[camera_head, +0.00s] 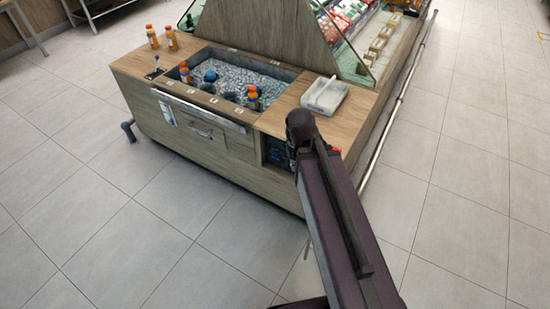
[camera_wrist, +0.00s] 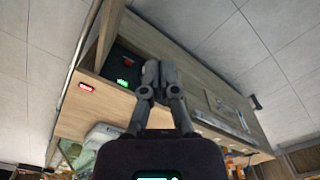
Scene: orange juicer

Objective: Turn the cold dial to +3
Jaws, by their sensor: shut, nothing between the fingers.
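The dark control recess (camera_head: 277,152) is in the front right of the wooden juice counter (camera_head: 215,185), partly covered by my arm in the head view. In the wrist view the recess (camera_wrist: 118,68) shows a green lit display (camera_wrist: 124,84) and a small red light (camera_wrist: 124,62). The cold dial cannot be made out in either view. My gripper (camera_wrist: 160,66) is shut and empty, its fingertips in front of the counter face, just right of the recess in the wrist view. The head view does not show the fingers clearly.
An ice well (camera_head: 235,80) with several orange-capped bottles is set in the counter top. A white tray (camera_head: 325,95) sits at its right. A metal rail (camera_head: 385,125) runs along the right. The tiled floor in front is clear.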

